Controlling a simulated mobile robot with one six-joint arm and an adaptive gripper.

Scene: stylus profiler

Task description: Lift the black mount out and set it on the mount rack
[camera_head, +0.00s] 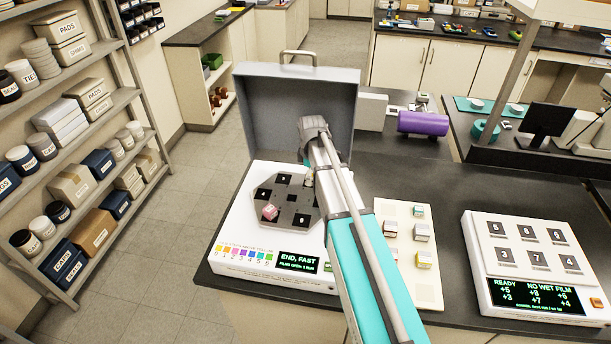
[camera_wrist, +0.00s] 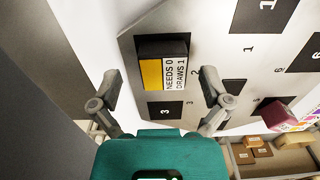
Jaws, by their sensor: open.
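The black mount (camera_wrist: 163,47) sits on the grey octagonal stage plate (camera_wrist: 215,70) in the wrist view. Its facing side has a yellow and white label reading "NEEDS 0 DRAWS 1". My gripper (camera_wrist: 161,76) is open, with one finger on each side of the mount's label side; I see no clear contact. In the head view my arm covers most of that spot, and the gripper shows only partly near the plate's far right edge. The likely mount rack is the cream board (camera_head: 430,290) right of the profiler, holding several small mounts.
A pink mount (camera_head: 269,212) sits on the stage plate's front left; it also shows in the wrist view (camera_wrist: 279,113). The profiler's grey lid (camera_head: 265,105) stands open behind the plate. A white numbered panel (camera_head: 480,275) lies to the right. Dark bench top is clear between board and panel.

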